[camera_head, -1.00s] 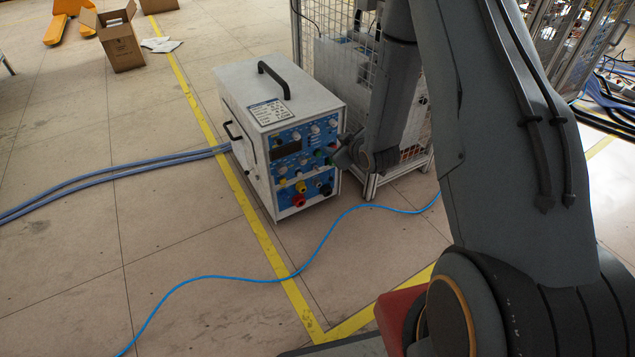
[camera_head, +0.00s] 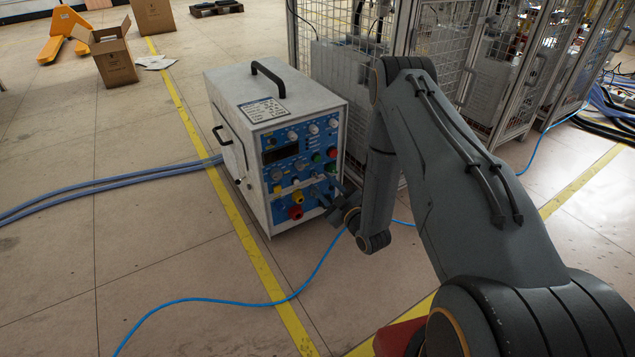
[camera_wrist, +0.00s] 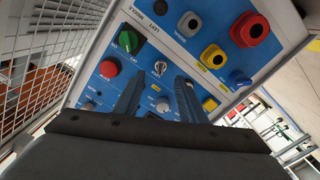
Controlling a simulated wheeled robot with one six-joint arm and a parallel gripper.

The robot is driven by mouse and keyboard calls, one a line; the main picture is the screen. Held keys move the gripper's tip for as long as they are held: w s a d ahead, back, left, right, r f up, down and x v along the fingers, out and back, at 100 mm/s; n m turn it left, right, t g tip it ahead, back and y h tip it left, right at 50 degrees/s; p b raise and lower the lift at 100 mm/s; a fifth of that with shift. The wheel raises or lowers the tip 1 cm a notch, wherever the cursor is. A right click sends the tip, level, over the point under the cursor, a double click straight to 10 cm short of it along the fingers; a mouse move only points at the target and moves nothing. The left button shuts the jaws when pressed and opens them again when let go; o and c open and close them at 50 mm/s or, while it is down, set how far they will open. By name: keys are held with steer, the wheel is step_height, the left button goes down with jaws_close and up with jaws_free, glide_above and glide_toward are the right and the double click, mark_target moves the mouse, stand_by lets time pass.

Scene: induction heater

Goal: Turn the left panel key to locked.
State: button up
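The induction heater (camera_head: 272,150) is a white box with a blue front panel (camera_head: 285,152), standing on the floor left of my arm. My gripper (camera_head: 330,192) is at the lower right of this panel. In the wrist view, my gripper (camera_wrist: 159,82) is open, with its two fingers pointing at the panel and apart. A small silver key (camera_wrist: 160,68) shows on the panel just beyond and between the fingertips, seemingly untouched; its exact turn is too small to tell.
In the wrist view, a green knob (camera_wrist: 129,41) and a red button (camera_wrist: 109,68) are left of the key. Yellow and red sockets (camera_wrist: 249,29) lie to the right. A wire-mesh cage (camera_head: 345,45) stands behind the heater. A blue cable (camera_head: 300,288) crosses the floor.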

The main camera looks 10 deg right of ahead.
mark_target(315, 176)
steer(key=shift+b+x, duration=0.55)
steer(key=shift+x, duration=1.25)
jaws_close()
